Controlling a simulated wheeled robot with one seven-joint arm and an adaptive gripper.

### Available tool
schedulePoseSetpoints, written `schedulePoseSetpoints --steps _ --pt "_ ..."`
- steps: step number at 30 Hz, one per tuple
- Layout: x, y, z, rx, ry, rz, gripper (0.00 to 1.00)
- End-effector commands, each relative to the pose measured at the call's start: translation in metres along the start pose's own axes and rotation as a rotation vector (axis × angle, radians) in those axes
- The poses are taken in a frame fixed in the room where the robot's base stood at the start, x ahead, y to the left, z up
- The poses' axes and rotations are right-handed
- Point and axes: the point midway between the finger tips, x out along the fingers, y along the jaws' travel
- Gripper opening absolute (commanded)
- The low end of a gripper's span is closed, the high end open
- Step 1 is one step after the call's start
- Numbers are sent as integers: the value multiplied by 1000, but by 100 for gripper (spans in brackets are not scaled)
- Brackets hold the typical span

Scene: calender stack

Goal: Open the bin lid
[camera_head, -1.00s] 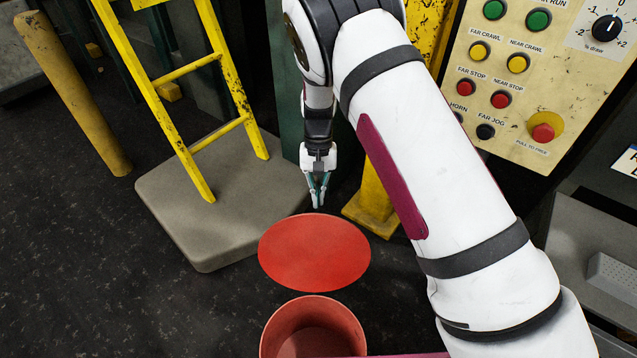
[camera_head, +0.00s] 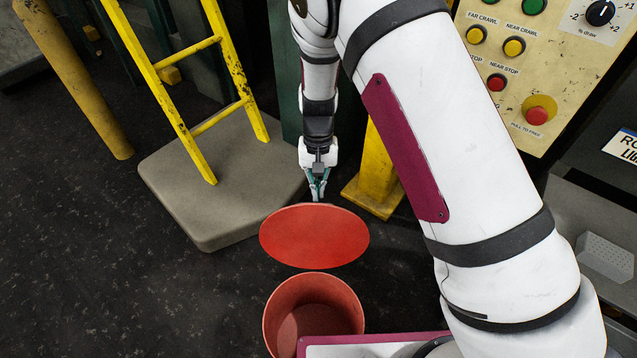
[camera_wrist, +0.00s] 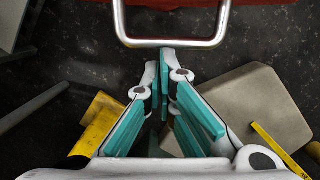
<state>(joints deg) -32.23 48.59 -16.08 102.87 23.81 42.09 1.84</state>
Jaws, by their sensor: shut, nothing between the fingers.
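The red bin (camera_head: 314,300) stands on the floor, and its inside shows from above. Its round red lid (camera_head: 314,236) is raised beyond the bin's far rim, clear of the opening. My gripper (camera_head: 318,196) points down at the lid's far edge, shut and empty. In the wrist view, the lid's metal handle (camera_wrist: 170,43) lies just ahead of my fingertips (camera_wrist: 166,62). The handle is not between the fingers. Whether the fingertips touch the lid or handle, I cannot tell. The lid's hinge cannot be made out.
A yellow ladder (camera_head: 178,92) rises from a grey slab (camera_head: 220,205) left of my gripper. A yellow post base (camera_head: 376,190) stands close on the right. A control panel (camera_head: 533,70) is at the upper right. Dark floor (camera_head: 110,260) is free left of the bin.

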Motion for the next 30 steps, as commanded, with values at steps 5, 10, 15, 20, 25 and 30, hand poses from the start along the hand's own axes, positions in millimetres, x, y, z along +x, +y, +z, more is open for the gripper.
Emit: schedulePoseSetpoints --steps 5,10,15,20,25,30 --pt "-7 0 10 0 1 0 0" --pt "-6 0 11 0 1 0 0" --pt "-6 0 11 0 0 0 0" --pt "-6 0 11 0 0 0 0" --pt "-6 0 11 0 0 1 0" --pt "-6 0 11 0 -1 1 0"
